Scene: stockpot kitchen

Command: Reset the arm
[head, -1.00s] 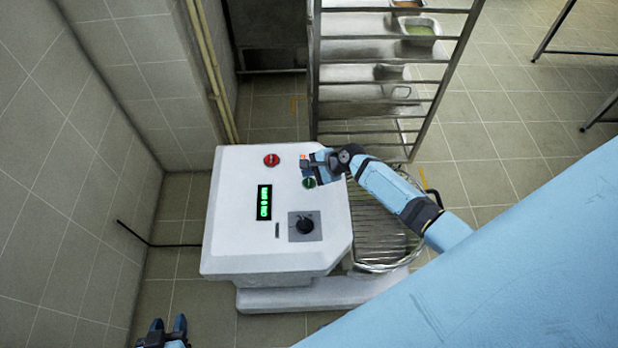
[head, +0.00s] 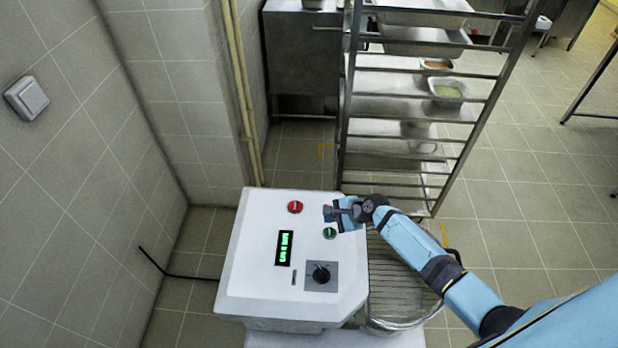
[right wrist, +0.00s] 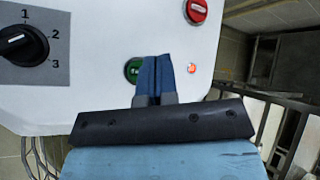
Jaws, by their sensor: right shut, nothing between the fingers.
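My right gripper (head: 332,213) is over the right side of a white control box, just above its green button (head: 329,233). In the right wrist view my right gripper (right wrist: 154,68) has its two blue fingers together with nothing between them, partly covering the green button (right wrist: 131,70). I cannot tell whether the fingertips touch the panel. The box (head: 258,225) also carries a red button (head: 295,207), a lit green display (head: 284,248) and a black rotary knob (head: 321,273). A small red light (right wrist: 192,68) glows beside the fingers. My left gripper is out of view.
A metal rack (head: 400,130) with trays stands behind the box. A wire basket (head: 395,285) is at the box's right, under my right arm. A tiled wall with a switch (head: 27,97) is on the left. Floor is open at the right.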

